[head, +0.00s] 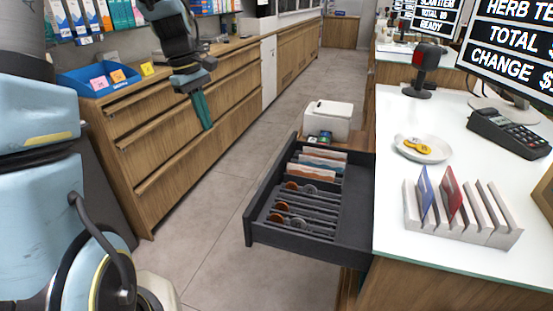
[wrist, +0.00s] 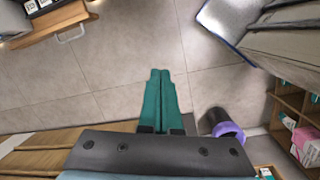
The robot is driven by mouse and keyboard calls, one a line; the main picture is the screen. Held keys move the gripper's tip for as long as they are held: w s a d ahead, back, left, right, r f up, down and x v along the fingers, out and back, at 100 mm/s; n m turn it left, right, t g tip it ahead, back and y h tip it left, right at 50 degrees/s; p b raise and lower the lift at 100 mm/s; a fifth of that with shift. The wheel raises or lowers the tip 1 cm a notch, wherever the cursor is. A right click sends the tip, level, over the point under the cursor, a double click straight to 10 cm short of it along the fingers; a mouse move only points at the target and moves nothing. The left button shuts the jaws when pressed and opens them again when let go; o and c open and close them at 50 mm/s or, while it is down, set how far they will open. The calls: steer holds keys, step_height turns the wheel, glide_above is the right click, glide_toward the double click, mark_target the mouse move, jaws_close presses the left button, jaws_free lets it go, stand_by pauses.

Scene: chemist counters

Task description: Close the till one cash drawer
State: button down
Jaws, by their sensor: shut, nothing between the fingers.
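The dark grey cash drawer (head: 308,246) stands pulled out from the right counter in the head view. It holds upright notes (head: 318,162) at the back and coins (head: 282,207) in slotted compartments toward the front. My gripper (head: 206,126) has teal fingers pressed together and pointing down, in front of the left wooden cabinets. It is empty, beyond and to the left of the drawer, and apart from it. In the wrist view my gripper (wrist: 160,72) shows both fingers side by side over bare floor. I cannot make out the cash drawer clearly in the wrist view.
The white right counter (head: 400,118) carries a card terminal (head: 508,131), a scanner (head: 420,70), a plate (head: 422,149) and a card rack (head: 462,228). A white box (head: 328,118) stands behind the drawer. The left cabinets (head: 165,150) line the aisle; the floor (head: 222,200) between is clear.

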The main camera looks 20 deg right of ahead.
steer(key=w+d+f+n+g+h+b, duration=0.1)
steer(key=d+n+b, duration=0.1)
steer(key=d, duration=0.5)
steer(key=w+d+f+n+g+b, duration=0.1)
steer(key=w+d+n, duration=0.1)
steer(key=d, duration=0.5)
steer(key=s+d+f+p, duration=0.2)
steer(key=s+d+f, duration=0.3)
steer(key=f, duration=0.4)
steer(key=shift+s, duration=0.3)
steer(key=shift+d, duration=0.1)
steer(key=p, duration=0.5)
glide_above(367, 177)
steer(key=shift+d+r, duration=0.1)
